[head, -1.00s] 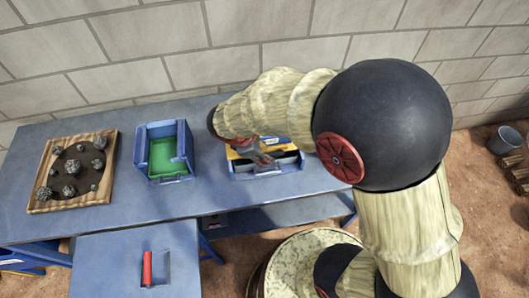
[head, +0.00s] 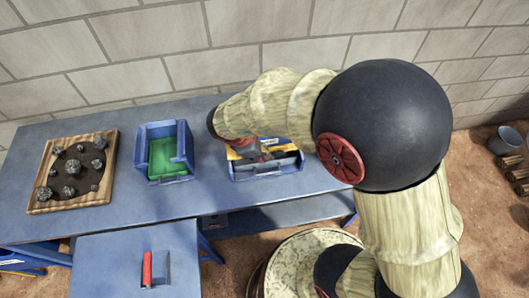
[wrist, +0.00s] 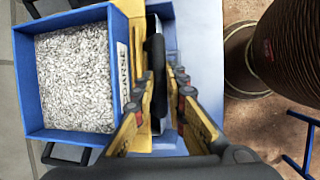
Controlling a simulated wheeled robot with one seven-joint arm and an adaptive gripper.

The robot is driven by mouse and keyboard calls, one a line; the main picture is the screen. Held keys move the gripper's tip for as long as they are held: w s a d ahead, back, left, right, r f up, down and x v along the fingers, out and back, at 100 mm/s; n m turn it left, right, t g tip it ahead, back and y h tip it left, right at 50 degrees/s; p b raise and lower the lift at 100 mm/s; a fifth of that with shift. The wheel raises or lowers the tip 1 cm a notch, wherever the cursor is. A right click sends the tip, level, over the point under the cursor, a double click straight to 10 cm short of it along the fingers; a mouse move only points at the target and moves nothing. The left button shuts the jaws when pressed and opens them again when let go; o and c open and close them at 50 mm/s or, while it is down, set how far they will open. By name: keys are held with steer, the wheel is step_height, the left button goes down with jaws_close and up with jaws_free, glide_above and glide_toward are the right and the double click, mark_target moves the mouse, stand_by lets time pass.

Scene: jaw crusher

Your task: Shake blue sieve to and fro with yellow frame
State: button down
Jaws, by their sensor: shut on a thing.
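The yellow frame (head: 237,154) stands at the right part of the blue bench, partly hidden by my arm; yellow also shows in the wrist view (wrist: 133,10). The blue unit (head: 266,169) at the frame looks like the sieve's place, but I cannot separate the sieve from its housing. My gripper (head: 262,152) is over it, pointing down. In the wrist view my gripper (wrist: 161,78) is shut on a dark upright bar (wrist: 155,48), apparently the sieve's handle. The sieve's mesh is hidden.
A blue box with green inside (head: 163,157) and a wooden tray of rocks (head: 107,188) stand left on the bench (head: 210,190). A red handle (head: 147,270) is in front.

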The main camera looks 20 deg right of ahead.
steer(key=s, duration=0.2)
steer(key=s+p, duration=0.1)
steer(key=shift+s+a, duration=0.25)
steer(key=shift+s, duration=0.05)
steer(key=c, duration=1.8)
jaws_free()
steer(key=v, duration=1.2)
